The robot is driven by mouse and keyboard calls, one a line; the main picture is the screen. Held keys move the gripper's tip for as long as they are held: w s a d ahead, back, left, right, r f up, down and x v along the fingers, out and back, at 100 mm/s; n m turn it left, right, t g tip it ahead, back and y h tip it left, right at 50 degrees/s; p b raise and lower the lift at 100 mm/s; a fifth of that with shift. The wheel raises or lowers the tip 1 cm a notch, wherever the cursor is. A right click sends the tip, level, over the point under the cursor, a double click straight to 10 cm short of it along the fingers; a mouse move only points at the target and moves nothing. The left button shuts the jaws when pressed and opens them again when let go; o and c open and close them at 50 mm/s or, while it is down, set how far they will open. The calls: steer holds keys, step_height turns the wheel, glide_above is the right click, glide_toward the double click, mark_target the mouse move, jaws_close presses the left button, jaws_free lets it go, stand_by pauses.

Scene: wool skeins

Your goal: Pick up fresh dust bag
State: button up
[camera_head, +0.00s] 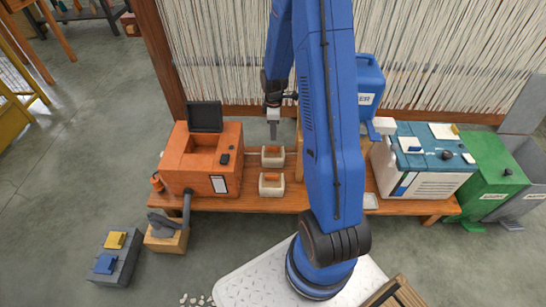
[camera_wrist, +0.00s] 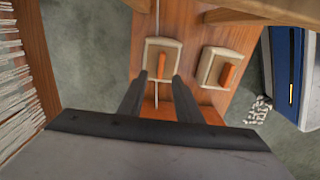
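Two cream bag-like pieces with orange tabs lie on the wooden bench: a far one (camera_head: 272,163) and a near one (camera_head: 271,190). Which is the fresh dust bag I cannot tell. My gripper (camera_head: 273,136) points down above the far piece. In the wrist view my gripper (camera_wrist: 159,79) has its two dark fingers apart. The far piece (camera_wrist: 150,70) shows just beyond and between the fingertips, with nothing visibly gripped. The near piece (camera_wrist: 207,67) lies to its right, clear of the fingers. An orange machine (camera_head: 226,140) with its dark lid raised stands left of both pieces.
A blue jug (camera_head: 371,82) and a white-and-blue machine (camera_head: 433,187) stand to the right, with green (camera_head: 492,190) and grey bins beyond. Hanging yarn (camera_head: 215,60) lines the back. A grey box (camera_head: 124,262) with yellow and blue pieces sits on the floor at front left.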

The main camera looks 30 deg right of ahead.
mark_target(273, 147)
steer(key=shift+a+f, duration=0.2)
steer(key=shift+f, duration=4.3)
jaws_close()
